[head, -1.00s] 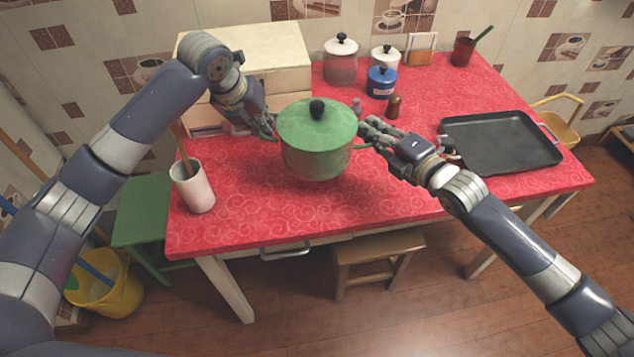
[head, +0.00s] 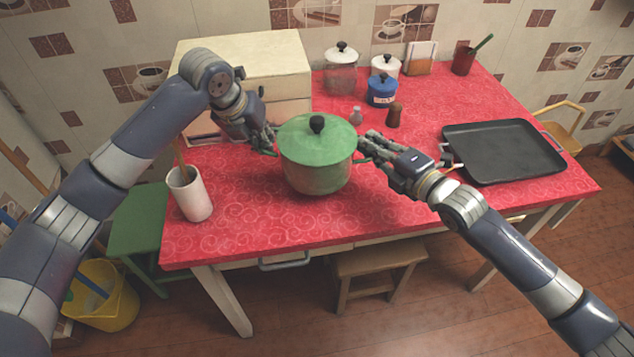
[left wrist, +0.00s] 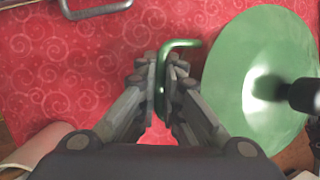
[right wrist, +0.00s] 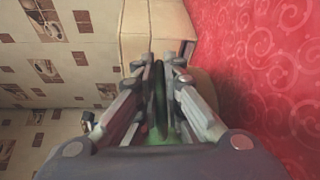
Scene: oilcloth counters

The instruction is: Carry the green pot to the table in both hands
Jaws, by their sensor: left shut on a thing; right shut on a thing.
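The green pot (head: 316,172) is upright over the front middle of the red table (head: 400,205), with its green lid on and a black knob on top. Its base is at or very near the cloth; I cannot tell if it touches. My left gripper (head: 270,142) is shut on the pot's left handle, which shows between the fingers in the left wrist view (left wrist: 176,62) beside the lid (left wrist: 245,60). My right gripper (head: 366,150) is shut on the right handle, a dark strip between the fingers in the right wrist view (right wrist: 160,95).
A white cup (head: 190,195) stands at the front left, and a cream cabinet (head: 245,62) behind my left gripper. A black tray (head: 503,150) lies at the right. A grey shaker (head: 356,115), brown shaker (head: 394,116) and blue canister (head: 381,88) stand behind. The front strip is clear.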

